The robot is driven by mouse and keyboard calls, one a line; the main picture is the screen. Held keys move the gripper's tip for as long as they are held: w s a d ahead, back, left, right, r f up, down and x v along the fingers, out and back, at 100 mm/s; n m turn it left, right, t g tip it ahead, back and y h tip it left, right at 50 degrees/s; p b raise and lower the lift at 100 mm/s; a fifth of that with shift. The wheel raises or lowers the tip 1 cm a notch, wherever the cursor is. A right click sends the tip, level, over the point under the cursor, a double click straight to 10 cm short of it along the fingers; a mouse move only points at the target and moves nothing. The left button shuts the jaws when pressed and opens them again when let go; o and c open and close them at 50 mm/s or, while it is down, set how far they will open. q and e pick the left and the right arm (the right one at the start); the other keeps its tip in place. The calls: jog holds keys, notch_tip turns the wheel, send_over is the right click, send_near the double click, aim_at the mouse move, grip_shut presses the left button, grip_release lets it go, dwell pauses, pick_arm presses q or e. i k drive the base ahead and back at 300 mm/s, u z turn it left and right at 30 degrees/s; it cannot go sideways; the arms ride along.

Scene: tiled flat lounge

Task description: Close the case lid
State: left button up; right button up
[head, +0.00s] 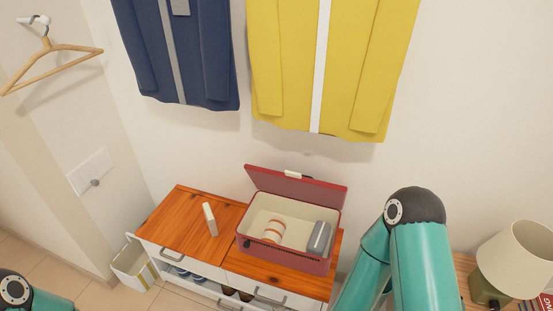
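A red case (281,258) with a cream inside stands on the right part of a wooden-topped cabinet. Its red lid (297,186) is open, tilted up at the back edge toward the wall, with a pale latch or handle at its top edge. Inside the case lie a cream and brown rounded item (274,230) and a grey item (319,238). A teal arm of mine rises at the right, beside the case and apart from it. Part of my other arm shows at the lower left corner. Neither gripper is visible.
The cabinet top (180,222) is mostly bare left of the case, except for a small upright white block (210,219). A lamp (515,260) stands on a side table at right. Yellow (290,70) and navy jackets (200,55) hang above. A bin (131,268) stands at left.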

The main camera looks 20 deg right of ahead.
aim_at(293, 184)
jog(key=z, duration=0.1)
jog(key=k, duration=0.5)
jog(key=u, duration=0.45)
jog(key=i, duration=1.55)
jog(key=z, duration=0.45)
